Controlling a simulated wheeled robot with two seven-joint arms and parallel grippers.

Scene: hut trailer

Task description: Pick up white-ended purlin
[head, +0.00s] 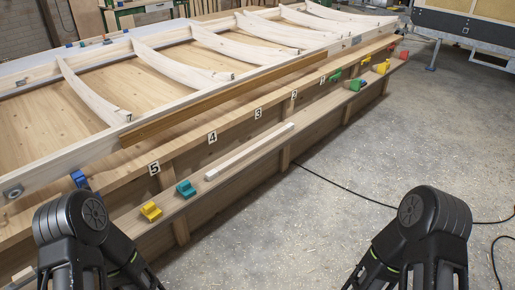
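A pale, straight wooden stick (250,152) lies on the low ledge along the near side of the bench, between the teal block and the middle of the ledge. A long brown wooden strip (230,99) lies along the near side of the frame, above the numbered rail. White paint on the ends of either piece cannot be made out. My two black arms show at the bottom left and bottom right, apart from both pieces. Their grippers are below the picture edge, so neither gripper shows.
A timber frame with curved ribs (168,67) fills the bench top. The ledge holds a yellow block (151,211), a teal block (186,188) and several coloured clamps farther right. Number cards mark the rail. The concrete floor (370,160) is open, with a cable (345,188) across it.

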